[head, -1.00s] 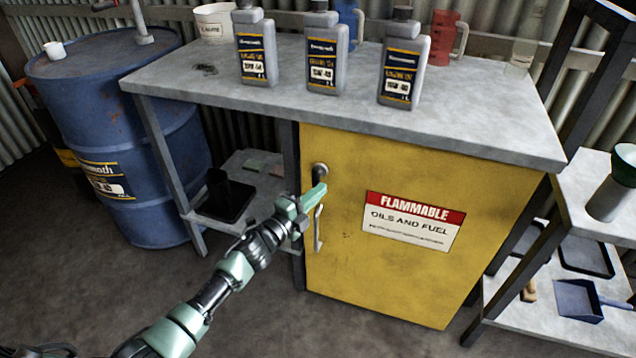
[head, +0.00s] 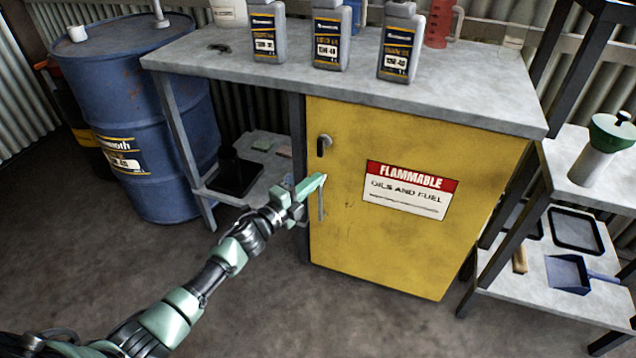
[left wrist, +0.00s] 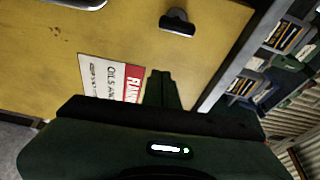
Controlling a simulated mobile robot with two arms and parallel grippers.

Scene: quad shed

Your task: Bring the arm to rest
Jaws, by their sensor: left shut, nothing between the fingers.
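My left arm reaches in from the lower left in the head view. Its gripper (head: 315,184) is shut and empty, in front of the yellow cabinet door (head: 345,240) near its left edge. In the head view the fingertips overlap the top of the vertical door handle (head: 321,204); I cannot tell whether they touch. In the left wrist view the shut gripper (left wrist: 163,88) points toward the cabinet's yellow face (left wrist: 120,30), with a dark latch (left wrist: 178,22) beyond it. The cabinet door looks closed. My right gripper is not in view.
The grey workbench top (head: 460,105) carries several oil bottles, including one at the right (head: 401,45). A blue drum (head: 170,165) stands at the left. A shelf unit (head: 590,185) with a blue dustpan (head: 568,272) stands at the right. The floor in front is clear.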

